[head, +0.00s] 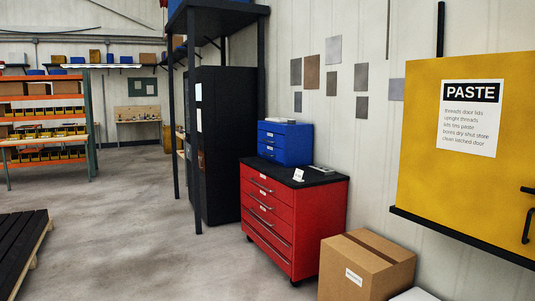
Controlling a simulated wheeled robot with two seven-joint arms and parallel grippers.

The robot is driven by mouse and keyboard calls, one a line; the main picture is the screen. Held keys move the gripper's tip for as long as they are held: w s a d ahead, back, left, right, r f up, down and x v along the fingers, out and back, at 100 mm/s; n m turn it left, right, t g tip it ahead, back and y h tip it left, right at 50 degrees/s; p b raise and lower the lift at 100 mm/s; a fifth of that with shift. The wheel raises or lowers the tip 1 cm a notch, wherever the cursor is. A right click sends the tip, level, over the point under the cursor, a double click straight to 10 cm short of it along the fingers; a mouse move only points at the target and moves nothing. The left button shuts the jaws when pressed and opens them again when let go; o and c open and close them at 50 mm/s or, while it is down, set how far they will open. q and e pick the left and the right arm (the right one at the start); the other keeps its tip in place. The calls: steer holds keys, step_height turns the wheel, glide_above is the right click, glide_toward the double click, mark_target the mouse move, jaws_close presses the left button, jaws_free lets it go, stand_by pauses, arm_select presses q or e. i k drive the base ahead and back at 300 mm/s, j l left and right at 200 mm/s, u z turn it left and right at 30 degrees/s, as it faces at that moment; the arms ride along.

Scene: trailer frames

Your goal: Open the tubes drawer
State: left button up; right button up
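A red wheeled drawer chest (275,235) with a black top stands in the middle right. Its stacked drawers have bar handles and small white labels, and all look shut. A smaller blue drawer unit (298,146) sits on its top, with its drawers also shut. The labels are too small to read, so I cannot tell which drawer is the tubes drawer. Neither of my grippers is in view.
A cardboard box (385,270) stands right of the red chest, close to its front. A yellow cabinet (445,195) marked PASTE hangs at right. A tall black cabinet (225,140) stands left of the chest. The concrete floor (140,220) is clear; a dark pallet (20,250) lies left.

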mark_target(276, 154)
steer(key=i+u, duration=0.35)
steer(key=i, duration=0.9)
steer(key=i+j, duration=0.1)
steer(key=i, duration=2.55)
steer(key=i+j+z, duration=0.1)
steer(key=i+z, duration=0.25)
steer(key=i, duration=0.15)
steer(key=i+j+z, duration=0.35)
steer(key=i, duration=0.15)
steer(key=i+j+z, duration=0.35)
steer(key=i, duration=0.15)
steer(key=i+j+z, duration=0.5)
steer(key=z, duration=0.25)
steer(key=i+j+z, duration=0.15)
steer(key=j+z, duration=0.2)
steer(key=j, duration=0.2)
steer(key=i+j+z, duration=0.1)
steer(key=j+z, duration=0.3)
